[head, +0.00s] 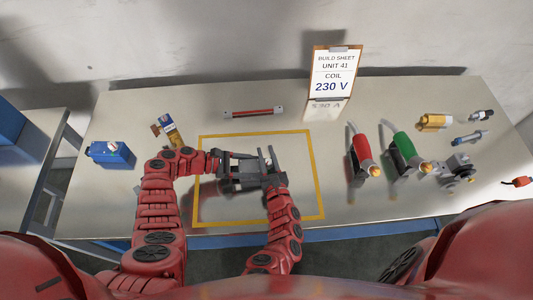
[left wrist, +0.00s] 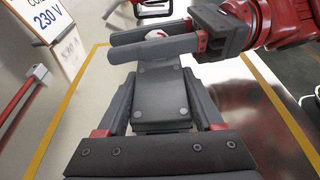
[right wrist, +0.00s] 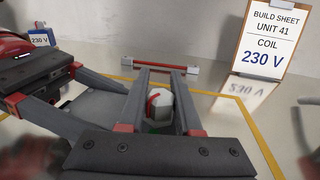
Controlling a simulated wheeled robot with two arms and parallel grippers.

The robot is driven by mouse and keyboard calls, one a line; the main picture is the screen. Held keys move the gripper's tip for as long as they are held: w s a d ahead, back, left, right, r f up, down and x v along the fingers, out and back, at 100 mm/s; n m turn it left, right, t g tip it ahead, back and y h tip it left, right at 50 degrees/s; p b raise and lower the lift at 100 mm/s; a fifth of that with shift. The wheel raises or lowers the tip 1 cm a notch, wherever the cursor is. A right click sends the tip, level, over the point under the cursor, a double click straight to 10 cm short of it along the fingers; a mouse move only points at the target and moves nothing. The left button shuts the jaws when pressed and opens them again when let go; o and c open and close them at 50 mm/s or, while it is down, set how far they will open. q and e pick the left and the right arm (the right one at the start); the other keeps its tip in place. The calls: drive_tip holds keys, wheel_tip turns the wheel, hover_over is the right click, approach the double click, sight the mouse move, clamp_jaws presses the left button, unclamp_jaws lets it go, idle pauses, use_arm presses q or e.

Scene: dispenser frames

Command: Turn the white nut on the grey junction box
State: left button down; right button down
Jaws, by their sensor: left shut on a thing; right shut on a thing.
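The grey junction box (left wrist: 161,95) is between the two fingers of my left gripper (left wrist: 160,112), which is shut on it. In the head view my left gripper (head: 243,170) reaches in from the left over the yellow-framed area. The white nut (right wrist: 162,108), with a red mark, sits between the fingers of my right gripper (right wrist: 162,88), which is shut on it. My right gripper also shows in the head view (head: 267,158), coming up from below beside the left one. The grippers largely hide the box and nut in the head view.
A yellow frame (head: 316,185) marks the table. A build sheet reading 230 V (head: 332,75) stands behind it, near a red-striped bar (head: 253,112). Blue box (head: 110,153) stands left; red (head: 361,150) and green (head: 405,150) tools and several fittings stand right.

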drive_tip(key=shift+n+y, duration=0.3)
drive_tip(key=n+g+y, duration=0.1)
drive_tip(key=n+y, duration=0.1)
drive_tip(key=y, duration=0.1)
drive_tip(key=a+n+g+y, duration=0.1)
drive_tip(key=n+y, duration=0.1)
drive_tip(key=y, duration=0.1)
drive_tip(key=shift+s+g, duration=0.1)
drive_tip(key=shift+g, duration=0.3)
drive_tip(key=shift+s+a+n+g+y, duration=0.15)
drive_tip(key=shift+n+g+y, duration=0.4)
drive_tip(key=shift+y, duration=0.2)
drive_tip(key=shift+s+a+n+g+y, duration=0.1)
drive_tip(key=shift+n+g+y, duration=0.45)
drive_tip(key=shift+y, duration=0.2)
drive_tip(key=c, duration=0.6)
unclamp_jaws()
drive_tip(key=v, duration=1.2)
